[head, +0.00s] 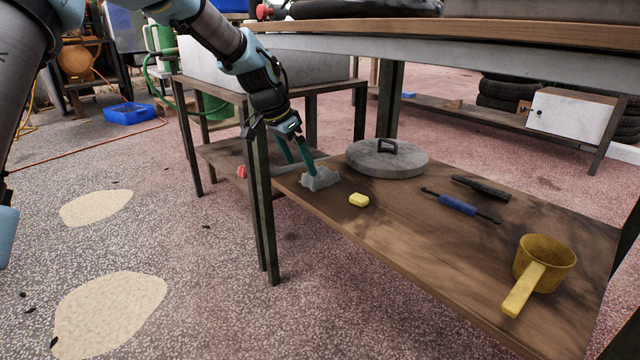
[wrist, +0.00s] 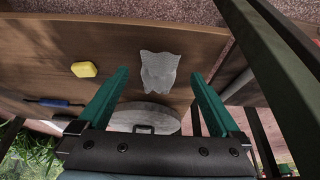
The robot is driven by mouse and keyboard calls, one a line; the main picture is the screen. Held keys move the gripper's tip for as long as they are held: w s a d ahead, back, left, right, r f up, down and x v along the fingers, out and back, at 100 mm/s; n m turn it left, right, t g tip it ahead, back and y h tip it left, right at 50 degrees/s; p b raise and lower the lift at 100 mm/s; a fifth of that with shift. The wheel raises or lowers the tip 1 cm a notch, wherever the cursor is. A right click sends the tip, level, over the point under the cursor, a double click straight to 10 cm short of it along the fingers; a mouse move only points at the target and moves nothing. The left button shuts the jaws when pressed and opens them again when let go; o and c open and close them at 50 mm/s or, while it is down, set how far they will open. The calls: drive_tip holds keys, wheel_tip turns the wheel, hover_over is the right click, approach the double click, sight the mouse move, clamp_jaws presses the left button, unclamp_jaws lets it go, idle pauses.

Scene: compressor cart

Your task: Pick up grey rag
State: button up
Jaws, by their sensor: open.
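The grey rag (head: 320,179) lies crumpled on the left end of the low wooden shelf (head: 400,230). In the wrist view the rag (wrist: 159,72) shows pale grey, ahead of and between the two green fingers. My gripper (head: 308,168) is open, its green fingers pointing down at the rag from the upper left. In the wrist view the fingertips of my gripper (wrist: 160,73) stand wide apart, one on each side of the rag, with clear gaps. Whether they touch it cannot be told. Nothing is held.
A yellow sponge-like block (head: 359,200) lies just right of the rag, and a round grey lid (head: 386,158) behind it. A blue-handled tool (head: 458,204), a dark tool (head: 481,188) and a yellow pot (head: 545,262) lie farther right. A dark table leg (head: 261,200) stands left; the tabletop (head: 480,32) overhangs.

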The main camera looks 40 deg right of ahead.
sight(320, 176)
drive_tip(key=shift+d, duration=1.15)
drive_tip(key=shift+s+d+f+b, duration=0.1)
drive_tip(key=shift+d+f+b, duration=0.15)
drive_tip(key=shift+d+b, duration=0.25)
drive_tip(key=b+x, duration=0.2)
drive_tip(key=x, duration=0.2)
drive_tip(key=shift+f, duration=0.3)
drive_tip(key=shift+r, duration=0.1)
drive_tip(key=shift+c, duration=0.4)
drive_tip(key=c, duration=1.2)
